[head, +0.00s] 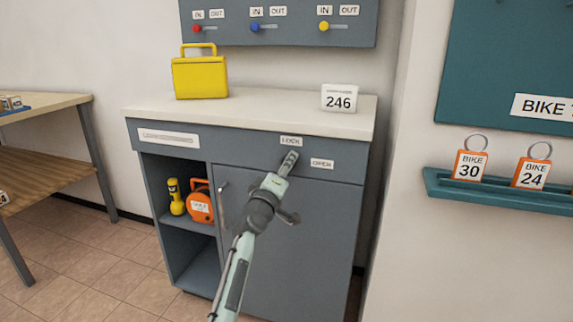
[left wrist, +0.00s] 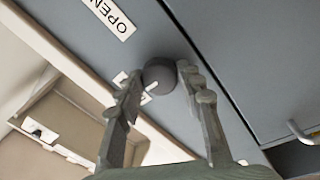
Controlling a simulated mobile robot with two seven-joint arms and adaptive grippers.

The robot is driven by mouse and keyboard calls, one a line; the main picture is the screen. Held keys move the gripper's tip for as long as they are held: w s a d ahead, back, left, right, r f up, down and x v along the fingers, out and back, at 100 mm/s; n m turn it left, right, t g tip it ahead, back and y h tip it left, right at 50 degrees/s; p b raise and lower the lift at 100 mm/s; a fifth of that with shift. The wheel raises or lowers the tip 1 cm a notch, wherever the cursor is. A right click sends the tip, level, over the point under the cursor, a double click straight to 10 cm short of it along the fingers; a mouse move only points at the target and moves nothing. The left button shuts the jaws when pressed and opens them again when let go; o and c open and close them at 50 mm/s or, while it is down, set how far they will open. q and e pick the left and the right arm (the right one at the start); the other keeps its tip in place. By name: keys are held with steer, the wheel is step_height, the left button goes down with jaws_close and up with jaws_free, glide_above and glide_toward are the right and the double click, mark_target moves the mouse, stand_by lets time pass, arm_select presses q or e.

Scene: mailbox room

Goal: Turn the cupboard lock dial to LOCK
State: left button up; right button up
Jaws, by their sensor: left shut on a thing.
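My left gripper (head: 289,160) reaches up to the grey cupboard's front, between the LOCK label (head: 291,141) and the OPEN label (head: 322,164). In the left wrist view, its two fingers (left wrist: 160,95) are closed around the sides of the round dark dial (left wrist: 160,72). A short white mark shows on the dial's lower-left part, on the side of a label partly hidden behind the left finger. The OPEN label (left wrist: 110,18) is clear at the upper left there. In the head view the gripper hides the dial. My right gripper is not in view.
The cupboard door (head: 320,240) is closed beside open shelves holding a yellow item (head: 176,197) and an orange item (head: 200,204). A yellow box (head: 200,77) and a 246 sign (head: 339,98) stand on the cupboard top. A teal rack (head: 500,195) with bike tags is at right.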

mark_target(291, 124)
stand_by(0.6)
arm_select(q)
steer(key=o, duration=1.1)
steer(key=shift+o, duration=0.2)
steer(key=shift+r, duration=0.15)
steer(key=r, duration=0.9)
steer(key=shift+s+d+r, duration=0.15)
steer(key=shift+d+r, duration=0.05)
steer(key=shift+r, duration=0.2)
steer(key=shift+a+r, duration=0.1)
